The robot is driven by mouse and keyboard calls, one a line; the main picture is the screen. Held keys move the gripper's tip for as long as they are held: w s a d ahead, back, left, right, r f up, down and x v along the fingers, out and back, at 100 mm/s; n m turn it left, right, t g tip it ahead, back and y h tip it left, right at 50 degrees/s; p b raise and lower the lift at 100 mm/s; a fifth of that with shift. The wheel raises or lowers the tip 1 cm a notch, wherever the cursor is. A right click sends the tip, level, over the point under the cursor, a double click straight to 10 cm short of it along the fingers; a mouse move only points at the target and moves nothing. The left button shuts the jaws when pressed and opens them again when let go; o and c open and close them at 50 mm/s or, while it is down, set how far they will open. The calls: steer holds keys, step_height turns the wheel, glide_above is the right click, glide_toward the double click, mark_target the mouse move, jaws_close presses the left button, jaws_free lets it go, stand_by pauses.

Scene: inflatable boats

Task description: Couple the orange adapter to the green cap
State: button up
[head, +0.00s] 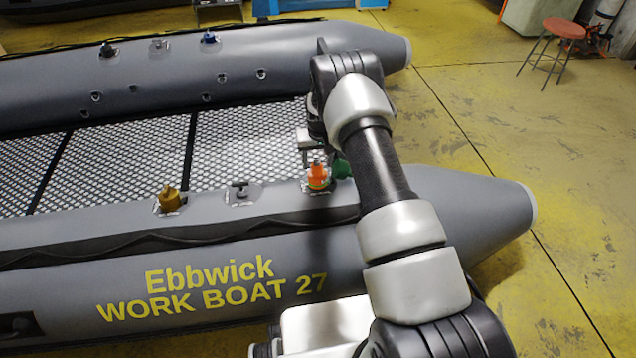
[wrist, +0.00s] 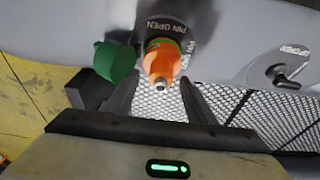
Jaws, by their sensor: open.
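The orange adapter (head: 317,174) stands upright on a fitting on the near grey tube, with a green band low on it. In the wrist view the adapter (wrist: 161,60) has a metal tip and sits on a round plate marked "PIN OPEN". The green cap (head: 341,168) is just right of it in the head view, partly behind my arm. In the wrist view the cap (wrist: 115,61) is left of the adapter, apart from it. My gripper (head: 307,150) is open and empty by the adapter. In the wrist view its fingers (wrist: 160,88) flank the adapter's tip end.
A brown-gold plug (head: 169,198) stands left on the same tube, with a flat grey fitting (head: 242,193) between. Another fitting (wrist: 281,76) shows right in the wrist view. The far tube carries dark and blue plugs (head: 208,37). Yellow floor at right is mostly clear; a red stool (head: 563,30) stands there.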

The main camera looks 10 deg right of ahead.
mark_target(319, 178)
steer(key=s+r+p, duration=0.3)
steer(key=r, duration=1.2)
steer(key=shift+r, duration=0.25)
